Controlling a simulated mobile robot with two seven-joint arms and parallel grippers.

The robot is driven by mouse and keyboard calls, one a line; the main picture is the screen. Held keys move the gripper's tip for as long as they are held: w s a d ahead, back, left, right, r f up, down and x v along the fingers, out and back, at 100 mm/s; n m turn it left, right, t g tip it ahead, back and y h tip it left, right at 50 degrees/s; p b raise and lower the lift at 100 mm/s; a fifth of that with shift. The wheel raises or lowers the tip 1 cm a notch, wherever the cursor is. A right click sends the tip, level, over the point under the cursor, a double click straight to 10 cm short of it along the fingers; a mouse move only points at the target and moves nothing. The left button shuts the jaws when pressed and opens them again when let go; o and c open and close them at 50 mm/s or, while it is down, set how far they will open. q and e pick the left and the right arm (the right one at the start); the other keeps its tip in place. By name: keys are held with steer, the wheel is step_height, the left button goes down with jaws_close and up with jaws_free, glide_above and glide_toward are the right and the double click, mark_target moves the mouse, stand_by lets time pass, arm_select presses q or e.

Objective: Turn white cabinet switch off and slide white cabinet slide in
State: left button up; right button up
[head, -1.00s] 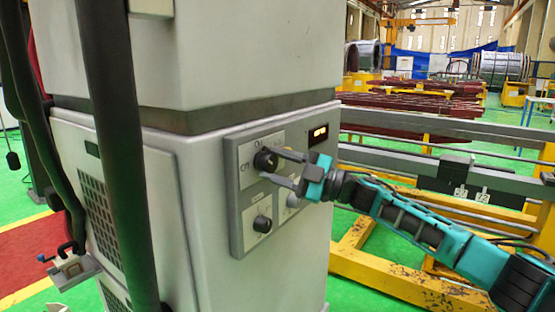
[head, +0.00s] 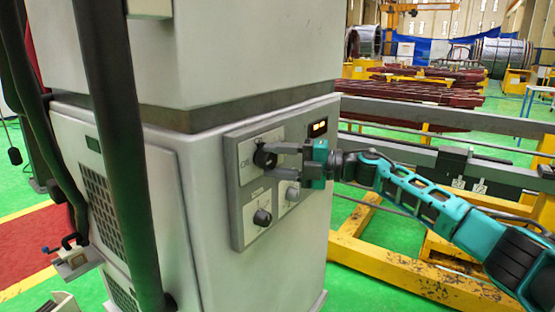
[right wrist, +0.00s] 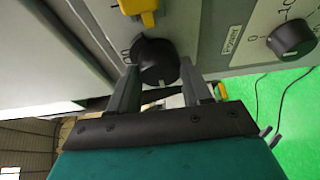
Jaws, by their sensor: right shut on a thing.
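The white cabinet (head: 205,235) stands upright in the middle of the head view. A grey control panel (head: 240,232) is on its right face. The black rotary switch (head: 265,157) is at the panel's upper left, beside an "Off" marking. My right gripper (head: 277,158) comes in from the right and is shut on the switch. In the right wrist view the switch (right wrist: 155,60) sits between the two fingers. A small metal slide-like fixture (head: 72,263) shows left of the cabinet; I cannot tell whether it is the cabinet slide. My left gripper is out of view.
Two more knobs (head: 262,217) (head: 292,193) sit below the switch, and a small lit display (head: 319,127) is above right. Thick dark hoses (head: 125,150) hang before the cabinet's left side. A yellow frame (head: 400,270) stands behind my right arm. Green floor lies around.

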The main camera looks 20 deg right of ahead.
stand_by(0.4)
steer(key=o, duration=1.1)
steer(key=shift+c, duration=0.2)
steer(key=b+v, duration=0.1)
steer(key=v, duration=1.2)
steer(key=shift+b, duration=0.4)
